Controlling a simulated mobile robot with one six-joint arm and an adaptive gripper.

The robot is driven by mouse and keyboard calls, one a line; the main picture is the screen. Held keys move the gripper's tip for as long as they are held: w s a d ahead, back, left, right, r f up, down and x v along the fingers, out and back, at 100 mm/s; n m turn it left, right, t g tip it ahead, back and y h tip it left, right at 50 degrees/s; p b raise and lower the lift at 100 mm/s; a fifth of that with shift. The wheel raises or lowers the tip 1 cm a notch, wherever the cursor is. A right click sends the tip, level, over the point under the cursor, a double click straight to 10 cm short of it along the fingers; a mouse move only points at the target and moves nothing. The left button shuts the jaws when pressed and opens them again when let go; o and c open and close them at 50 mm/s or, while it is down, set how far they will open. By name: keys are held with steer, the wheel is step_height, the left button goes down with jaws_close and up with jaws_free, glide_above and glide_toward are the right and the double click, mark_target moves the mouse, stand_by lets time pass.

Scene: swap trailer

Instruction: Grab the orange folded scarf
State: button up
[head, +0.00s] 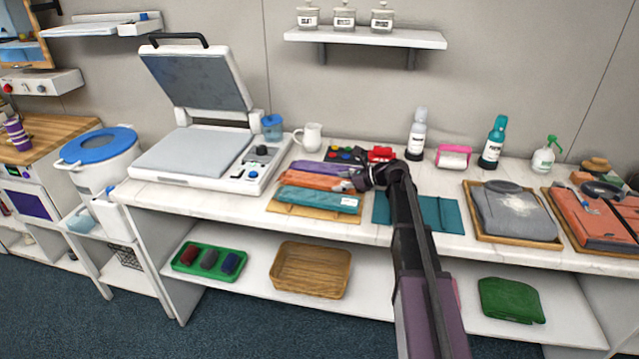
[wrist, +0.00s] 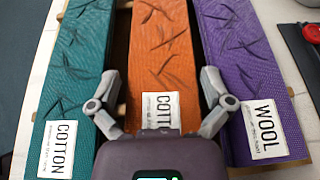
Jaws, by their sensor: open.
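The orange folded scarf (head: 308,181) lies between a teal scarf (head: 318,199) in front and a purple scarf (head: 322,168) behind, all on a wooden board (head: 285,208). In the wrist view the orange scarf (wrist: 163,55) runs up the middle with a white COTTON label at its near end. My gripper (head: 345,185) is at the right, label end of the scarves. In the wrist view my gripper (wrist: 160,82) is open, one finger on each side of the orange scarf. I cannot tell whether the fingers touch it or how far down they reach.
The teal scarf (wrist: 80,70) and purple scarf (wrist: 242,65) lie close on either side, leaving narrow gaps. A heat press (head: 205,150) stands left on the counter. A white mug (head: 312,137) and a red object (head: 381,154) are behind. A flat teal cloth (head: 440,212) lies right.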

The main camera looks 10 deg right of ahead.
steer(key=c, duration=0.9)
steer(key=shift+o, duration=0.2)
steer(key=shift+r, duration=0.2)
step_height(320, 180, up, 4)
steer(key=p, duration=0.4)
steer(key=shift+f, duration=0.2)
steer(key=s+a, duration=0.2)
steer(key=s, duration=0.3)
steer(key=s+a, duration=0.2)
steer(key=s, duration=0.3)
steer(key=s+a+r+p, duration=0.1)
steer(key=s+a, duration=0.1)
steer(key=s, duration=0.3)
steer(key=shift+w+r, duration=0.1)
steer(key=shift+r, duration=0.05)
